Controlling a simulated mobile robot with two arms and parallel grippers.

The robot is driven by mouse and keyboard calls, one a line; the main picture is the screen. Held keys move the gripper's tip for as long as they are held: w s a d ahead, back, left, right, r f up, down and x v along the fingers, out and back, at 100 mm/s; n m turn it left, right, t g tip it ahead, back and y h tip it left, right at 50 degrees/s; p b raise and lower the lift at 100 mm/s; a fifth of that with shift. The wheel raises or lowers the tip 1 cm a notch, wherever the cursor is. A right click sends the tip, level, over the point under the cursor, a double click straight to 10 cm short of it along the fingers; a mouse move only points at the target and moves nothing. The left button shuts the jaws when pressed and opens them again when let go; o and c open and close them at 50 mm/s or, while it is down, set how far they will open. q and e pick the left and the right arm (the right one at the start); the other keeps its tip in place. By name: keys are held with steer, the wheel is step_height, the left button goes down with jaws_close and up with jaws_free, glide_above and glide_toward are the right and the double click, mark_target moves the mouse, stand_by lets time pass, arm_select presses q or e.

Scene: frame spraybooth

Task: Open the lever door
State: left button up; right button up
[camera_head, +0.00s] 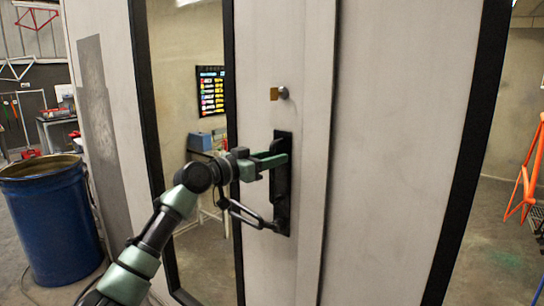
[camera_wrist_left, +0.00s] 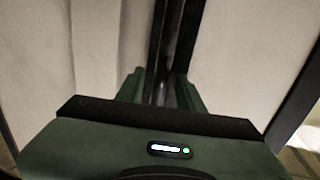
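The pale door (camera_head: 266,60) is upright, with a tall black-framed window at its left. A black handle plate (camera_head: 283,192) is mounted on it, and a thin black lever-like bar (camera_head: 246,214) reaches left from its lower part. My left gripper (camera_head: 274,161) comes in from the left, its green fingers at the plate's upper part, above that bar. In the left wrist view the fingers (camera_wrist_left: 160,92) stand apart, with a dark upright strip, the handle plate (camera_wrist_left: 174,50), beyond the gap. Contact with the handle is unclear. My right gripper is not in view.
A small brass-coloured tab and round knob (camera_head: 283,93) sit above the handle plate. A blue drum (camera_head: 50,215) stands on the floor at the left. An orange stand (camera_head: 528,175) is at the far right. A bench with a blue box (camera_head: 200,141) shows through the window.

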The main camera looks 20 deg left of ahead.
arm_select(q)
jaws_close()
stand_by(1.4)
